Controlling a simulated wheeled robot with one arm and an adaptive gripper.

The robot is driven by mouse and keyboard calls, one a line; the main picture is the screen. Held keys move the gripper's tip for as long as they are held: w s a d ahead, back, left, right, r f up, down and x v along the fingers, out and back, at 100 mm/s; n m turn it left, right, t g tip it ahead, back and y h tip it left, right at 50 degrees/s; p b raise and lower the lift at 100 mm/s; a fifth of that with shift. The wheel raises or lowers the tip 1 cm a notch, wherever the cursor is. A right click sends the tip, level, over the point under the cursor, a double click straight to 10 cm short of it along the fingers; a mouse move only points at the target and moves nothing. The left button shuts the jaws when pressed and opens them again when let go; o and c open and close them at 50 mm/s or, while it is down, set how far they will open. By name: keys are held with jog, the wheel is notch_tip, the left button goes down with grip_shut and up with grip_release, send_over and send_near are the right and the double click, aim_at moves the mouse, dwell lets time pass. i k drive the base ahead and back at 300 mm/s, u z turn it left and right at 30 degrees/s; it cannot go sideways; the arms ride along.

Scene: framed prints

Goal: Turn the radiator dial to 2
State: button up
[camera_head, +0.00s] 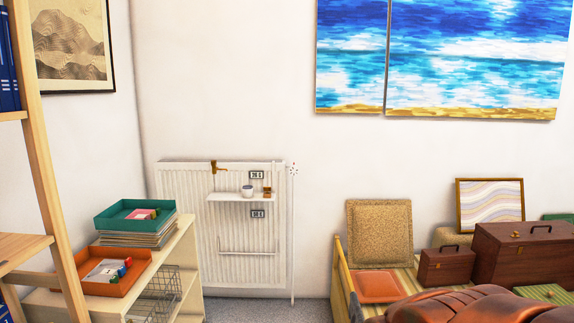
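A white ribbed radiator (180,225) stands against the back wall, left of centre. A small white dial (293,169) with dark marks sits just beyond its upper right corner, above a thin vertical pipe (293,245). The dial is too small to read its numbers or setting. My gripper is not in view, so I cannot tell its state or its place relative to the dial.
A small white shelf (225,197) on the radiator holds a cup (247,190) and a brown item (267,191). A low cabinet (185,245) with trays stands at left. Brown cases (520,253) and a brown leather-like form (460,306) fill the lower right. Grey floor (262,309) shows between.

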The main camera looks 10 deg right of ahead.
aim_at(293, 170)
jog(key=i, duration=2.05)
jog(key=u, duration=0.8)
